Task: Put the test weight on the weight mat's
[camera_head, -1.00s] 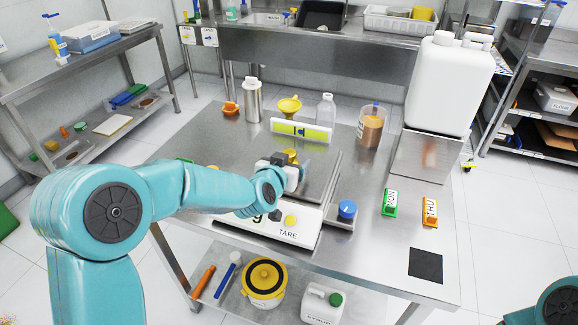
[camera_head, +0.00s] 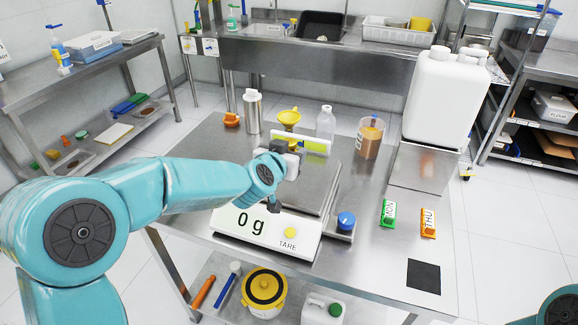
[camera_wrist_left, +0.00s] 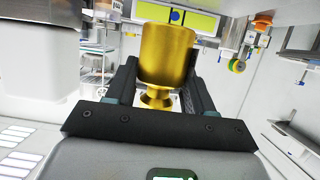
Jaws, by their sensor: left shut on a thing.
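The brass test weight (camera_wrist_left: 167,55) is between the two dark fingers of my left gripper (camera_wrist_left: 160,90) in the left wrist view, its narrow knob towards the palm. In the head view my left gripper (camera_head: 297,149) is above the back part of the scale (camera_head: 262,233), which reads 0 g. The weight is not clear there, hidden by the gripper and wrist. The black square mat (camera_head: 425,276) lies bare at the table's front right corner. My right gripper is not in view.
A blue-topped item (camera_head: 346,220) stands right of the scale. A brown-filled jar (camera_head: 369,140) and a clear bottle (camera_head: 325,122) stand behind. Table around the mat is clear.

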